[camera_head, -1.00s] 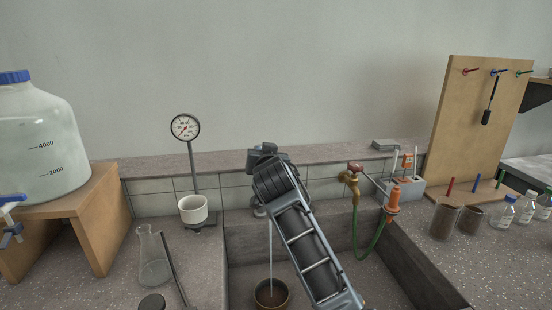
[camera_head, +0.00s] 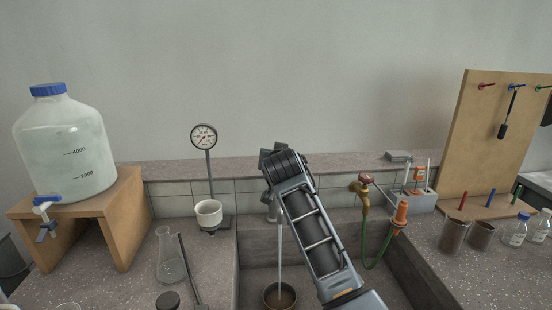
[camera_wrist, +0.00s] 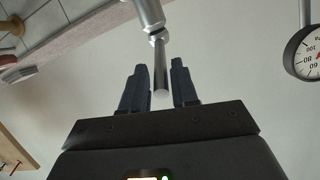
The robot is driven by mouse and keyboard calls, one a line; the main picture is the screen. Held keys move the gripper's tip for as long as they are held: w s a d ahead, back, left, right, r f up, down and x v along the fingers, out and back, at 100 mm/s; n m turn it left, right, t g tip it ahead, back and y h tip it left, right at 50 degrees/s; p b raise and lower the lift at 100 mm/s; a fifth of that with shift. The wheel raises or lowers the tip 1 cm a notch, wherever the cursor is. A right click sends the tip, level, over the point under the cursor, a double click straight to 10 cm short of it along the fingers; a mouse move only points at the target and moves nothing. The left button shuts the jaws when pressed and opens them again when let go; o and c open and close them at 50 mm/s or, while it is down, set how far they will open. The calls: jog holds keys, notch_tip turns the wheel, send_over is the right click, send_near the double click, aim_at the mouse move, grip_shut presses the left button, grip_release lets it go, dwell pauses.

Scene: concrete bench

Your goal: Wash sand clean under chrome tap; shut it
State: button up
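The chrome tap (camera_head: 273,210) stands at the back of the sink, mostly hidden behind my arm in the head view. A water stream (camera_head: 281,250) falls from it into a round brown-rimmed bowl (camera_head: 267,304) on the sink floor. Brown contents show in the bowl; whether they are sand and how clean is unclear. In the wrist view, the tap's metal lever (camera_wrist: 160,70) reaches between the fingers of my gripper (camera_wrist: 159,65). The fingers are open, with visible gaps on both sides of the lever. In the head view, my arm hides the fingertips.
A brass tap (camera_head: 361,199) with a red handle and green hose (camera_head: 377,250) stands right of my arm. A gauge (camera_head: 204,137), a white cup (camera_head: 209,213) and a flask (camera_head: 171,257) stand left of the sink. Jars (camera_head: 454,236) and bottles are at the right.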

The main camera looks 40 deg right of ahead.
jog(key=shift+o, duration=1)
jog(key=b+v, duration=0.1)
jog(key=v, duration=0.7)
jog(key=shift+w+d, duration=0.1)
dwell(3.7)
